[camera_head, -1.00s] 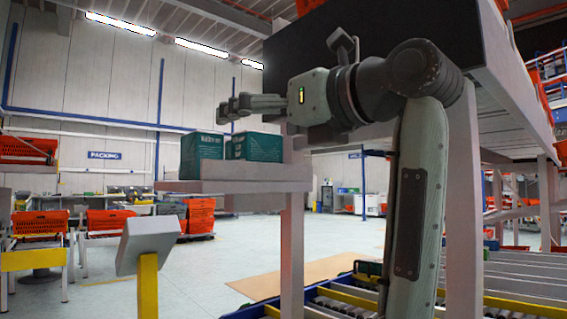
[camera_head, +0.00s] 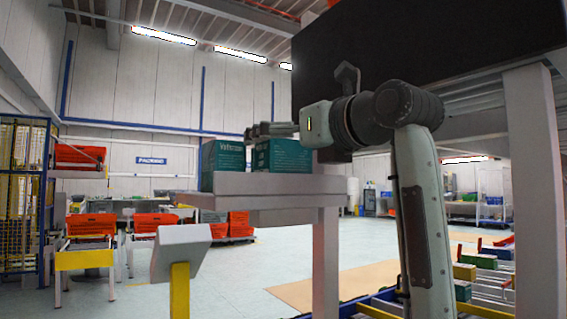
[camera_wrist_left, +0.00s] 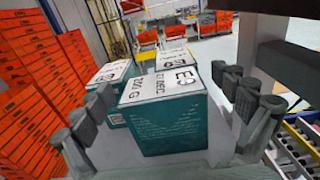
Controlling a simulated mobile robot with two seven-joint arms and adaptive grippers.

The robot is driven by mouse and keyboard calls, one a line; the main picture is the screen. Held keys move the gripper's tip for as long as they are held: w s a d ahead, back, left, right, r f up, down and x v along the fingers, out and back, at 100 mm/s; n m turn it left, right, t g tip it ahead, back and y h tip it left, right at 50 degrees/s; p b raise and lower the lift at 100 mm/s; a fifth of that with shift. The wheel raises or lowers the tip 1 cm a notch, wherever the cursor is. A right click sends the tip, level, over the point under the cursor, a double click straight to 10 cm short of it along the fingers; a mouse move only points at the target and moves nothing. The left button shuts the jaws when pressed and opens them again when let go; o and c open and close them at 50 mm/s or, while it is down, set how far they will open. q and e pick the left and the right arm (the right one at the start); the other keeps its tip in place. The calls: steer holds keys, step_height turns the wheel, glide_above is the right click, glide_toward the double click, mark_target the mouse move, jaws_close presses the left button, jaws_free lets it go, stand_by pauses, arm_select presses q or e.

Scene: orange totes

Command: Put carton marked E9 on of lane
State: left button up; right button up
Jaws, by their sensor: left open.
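Teal cartons with white tops stand on a pale raised shelf (camera_head: 258,203). In the head view I see a left carton (camera_head: 222,157) and a right carton (camera_head: 285,157). In the left wrist view the nearest carton (camera_wrist_left: 172,125) has a top mark that looks like E9; similarly marked cartons stand behind it (camera_wrist_left: 172,57) and to its left (camera_wrist_left: 112,72). My left gripper (camera_head: 262,130) is level with the carton tops. In the wrist view its open fingers (camera_wrist_left: 172,112) lie on either side of the nearest carton, with no clear contact. My right gripper is out of view.
A dark panel (camera_head: 420,60) hangs above and behind my left arm. A grey box on a yellow post (camera_head: 181,250) stands left of the shelf. A roller conveyor (camera_head: 485,285) lies at lower right. Stacked orange totes (camera_wrist_left: 45,90) stand at left in the wrist view.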

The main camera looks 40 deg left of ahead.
arm_select(q)
steer(key=shift+c, duration=0.6)
steer(key=c, duration=1.2)
steer(key=shift+c, duration=0.6)
steer(key=shift+r, duration=0.1)
